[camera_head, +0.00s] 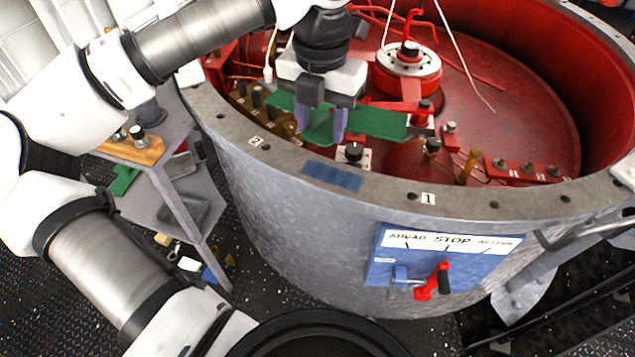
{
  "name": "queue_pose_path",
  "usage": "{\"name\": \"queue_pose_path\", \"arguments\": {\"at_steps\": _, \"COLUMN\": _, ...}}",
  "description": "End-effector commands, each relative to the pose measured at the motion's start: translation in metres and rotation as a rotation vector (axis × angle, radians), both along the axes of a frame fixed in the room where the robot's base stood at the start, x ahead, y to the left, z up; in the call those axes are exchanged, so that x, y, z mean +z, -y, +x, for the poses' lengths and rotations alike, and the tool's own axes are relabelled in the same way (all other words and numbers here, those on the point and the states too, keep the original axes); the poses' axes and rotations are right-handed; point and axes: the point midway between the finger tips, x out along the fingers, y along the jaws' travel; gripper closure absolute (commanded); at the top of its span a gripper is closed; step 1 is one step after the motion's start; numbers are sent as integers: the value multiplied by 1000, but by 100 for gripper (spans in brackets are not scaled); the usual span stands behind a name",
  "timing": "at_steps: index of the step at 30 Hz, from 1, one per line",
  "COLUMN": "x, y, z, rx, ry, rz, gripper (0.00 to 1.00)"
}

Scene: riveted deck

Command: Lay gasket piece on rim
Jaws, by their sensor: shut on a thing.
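The gasket piece (376,122) is a flat green strip. My gripper (321,130) is shut on it with two purple fingers, near its left-hand part. The strip extends to the right of the fingers, and a shorter end shows on their left. It appears above the drum's inside, just behind the near rim (395,191); its exact height cannot be told. The rim is a grey metal ring with bolt holes, marked "2" at left and "1" at right. A blue patch (332,176) lies on the rim between those marks.
Inside the red-lined drum are a round hub (408,62), brass fittings and red blocks (515,169). A control panel (440,257) with a red lever (434,281) is on the outer wall. A grey shelf stand (172,155) at left holds tools and another green piece (123,180).

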Motion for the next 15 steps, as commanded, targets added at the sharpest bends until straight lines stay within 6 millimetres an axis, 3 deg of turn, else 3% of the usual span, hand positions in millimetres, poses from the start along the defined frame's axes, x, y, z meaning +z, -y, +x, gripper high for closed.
{"name": "queue_pose_path", "arguments": {"at_steps": 9, "x": -85, "y": 1, "z": -1, "rx": 0, "ry": -5, "rz": -3, "gripper": 80}}
{"name": "queue_pose_path", "arguments": {"at_steps": 15, "x": -118, "y": 0, "z": 0, "rx": 2, "ry": -2, "rz": -2, "gripper": 80}}
